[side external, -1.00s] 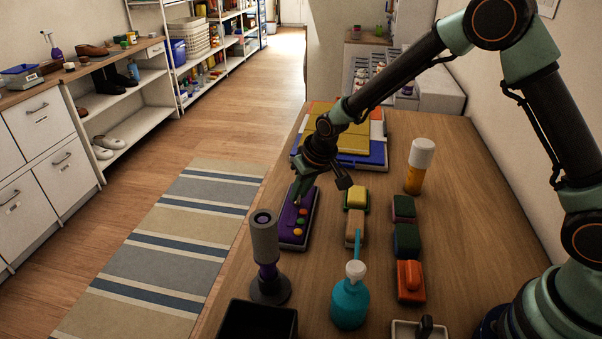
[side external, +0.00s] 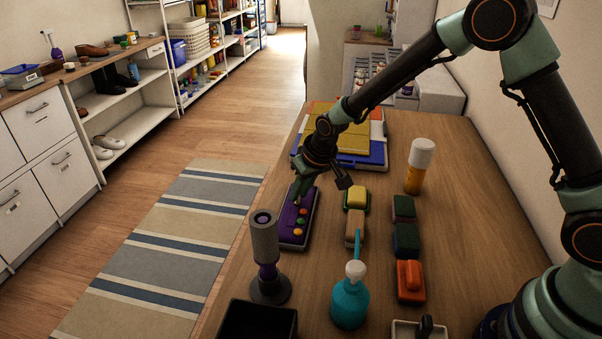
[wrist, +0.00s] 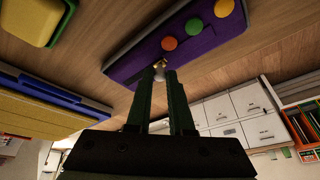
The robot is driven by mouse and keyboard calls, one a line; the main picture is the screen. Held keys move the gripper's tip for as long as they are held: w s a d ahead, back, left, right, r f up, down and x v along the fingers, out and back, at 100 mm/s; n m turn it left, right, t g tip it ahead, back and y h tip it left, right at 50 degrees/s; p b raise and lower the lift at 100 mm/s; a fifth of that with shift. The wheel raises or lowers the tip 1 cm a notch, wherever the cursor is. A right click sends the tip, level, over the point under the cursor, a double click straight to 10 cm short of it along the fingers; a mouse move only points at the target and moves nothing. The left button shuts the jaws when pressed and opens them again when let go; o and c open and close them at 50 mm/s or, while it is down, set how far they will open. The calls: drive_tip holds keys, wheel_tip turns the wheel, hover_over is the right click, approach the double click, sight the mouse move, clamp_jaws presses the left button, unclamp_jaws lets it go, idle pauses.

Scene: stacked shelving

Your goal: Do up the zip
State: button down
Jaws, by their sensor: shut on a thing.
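A purple pad-like item with grey sides (side external: 293,232) lies flat on the table, with a row of round orange, green and yellow buttons on top. It also shows in the wrist view (wrist: 190,55), upside down. My gripper (side external: 297,199) reaches down to its far end. In the wrist view my gripper (wrist: 161,72) has its two fingers close together on a small brass-coloured zip pull (wrist: 158,64) at the purple item's edge. The zip's teeth are too small or hidden to make out.
Blocks (side external: 355,228) and an orange bottle with a white cap (side external: 419,165) stand to the right. A colourful board (side external: 373,155) lies behind.

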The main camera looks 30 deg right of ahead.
drive_tip(key=w+d, duration=0.5)
drive_tip(key=c, duration=0.8)
unclamp_jaws()
drive_tip(key=v, duration=1.2)
drive_tip(key=shift+s+a, duration=0.1)
drive_tip(key=shift+a, duration=0.1)
